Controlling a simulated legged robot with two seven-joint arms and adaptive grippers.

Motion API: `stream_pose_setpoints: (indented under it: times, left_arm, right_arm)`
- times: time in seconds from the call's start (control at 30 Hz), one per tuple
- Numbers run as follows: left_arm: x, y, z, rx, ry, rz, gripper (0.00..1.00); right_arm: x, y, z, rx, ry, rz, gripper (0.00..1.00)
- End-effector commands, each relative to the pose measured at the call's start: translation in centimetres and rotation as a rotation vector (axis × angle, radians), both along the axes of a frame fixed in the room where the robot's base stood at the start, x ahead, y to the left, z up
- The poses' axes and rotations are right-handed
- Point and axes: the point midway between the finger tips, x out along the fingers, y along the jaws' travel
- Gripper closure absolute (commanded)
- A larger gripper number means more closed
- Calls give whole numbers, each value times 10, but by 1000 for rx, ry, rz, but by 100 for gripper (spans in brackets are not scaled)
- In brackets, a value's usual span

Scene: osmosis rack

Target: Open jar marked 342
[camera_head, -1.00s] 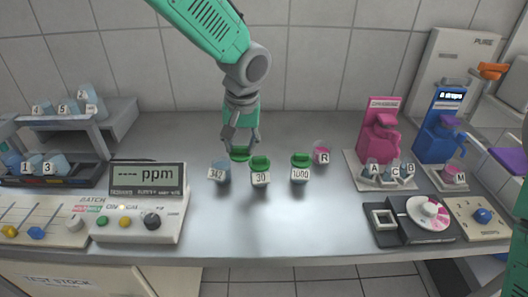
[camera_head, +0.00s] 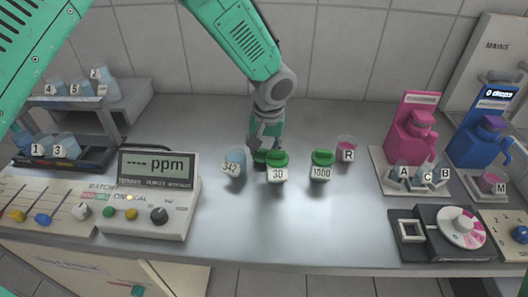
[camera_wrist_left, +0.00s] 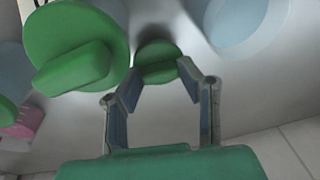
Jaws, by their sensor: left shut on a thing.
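The jar marked 342 (camera_head: 234,165) stands upright on the bench without a lid, its pale blue body and open top showing. My left gripper (camera_head: 265,150) is behind and between jar 342 and the jar marked 30 (camera_head: 277,173). It is shut on a loose green lid (camera_wrist_left: 158,60), low at the bench top; I cannot tell if the lid touches it. In the head view this lid (camera_head: 260,158) is partly hidden by jar 30. In the left wrist view the rim of a pale blue jar (camera_wrist_left: 238,22) shows at upper right. My right gripper is not in view.
Jar 30 and the jar marked 1000 (camera_head: 321,168) wear green lids. A pink jar R (camera_head: 346,152) stands right of them. The ppm meter (camera_head: 153,190) is at left, and pink (camera_head: 412,130) and blue (camera_head: 480,140) dispensers at right. The bench front centre is clear.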

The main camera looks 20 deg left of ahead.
Motion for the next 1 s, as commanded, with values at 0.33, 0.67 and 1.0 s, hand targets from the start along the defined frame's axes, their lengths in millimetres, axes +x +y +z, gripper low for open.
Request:
stream_pose_setpoints:
  times: [0.33,0.67,1.0]
  left_arm:
    - [0,0,-15,-1,0,0,100]
    - [0,1,-16,-2,-1,0,47]
    - [-1,-3,9,0,-5,-2,47]
  right_arm:
    - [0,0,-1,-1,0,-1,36]
    - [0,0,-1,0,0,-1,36]
    - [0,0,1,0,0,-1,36]
